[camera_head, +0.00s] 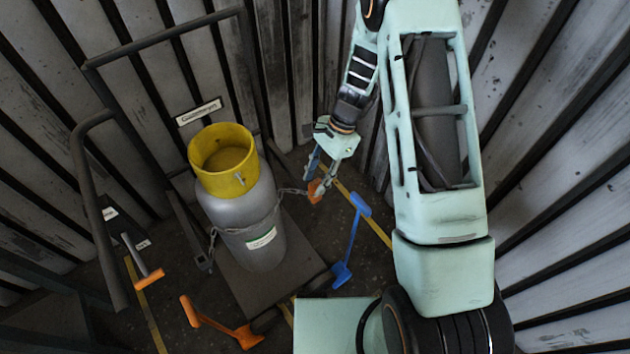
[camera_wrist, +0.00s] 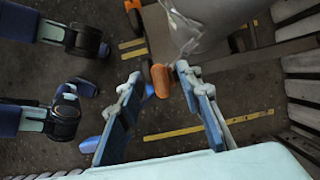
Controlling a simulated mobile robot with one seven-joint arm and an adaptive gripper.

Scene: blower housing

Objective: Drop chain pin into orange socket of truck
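A grey gas cylinder (camera_head: 240,225) with a yellow collar stands upright on the truck (camera_head: 308,257). A chain (camera_head: 291,191) runs round it, and its free end reaches my gripper (camera_head: 318,188). An orange piece (camera_head: 314,193), apparently the chain pin, is at that end. In the wrist view my gripper (camera_wrist: 159,72) has its fingers apart. The orange piece (camera_wrist: 160,81) shows between the tips, with a small gap visible on each side. The cylinder (camera_wrist: 215,22) is just above it there. I cannot clearly make out the orange socket.
A blue lever-like part (camera_head: 349,242) lies right of the cylinder. An orange-ended bar (camera_head: 148,277) and an orange bracket-like part (camera_head: 221,327) are at the lower left. Dark rails (camera_head: 88,200) stand at left. Slatted walls close in around, with yellow floor lines.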

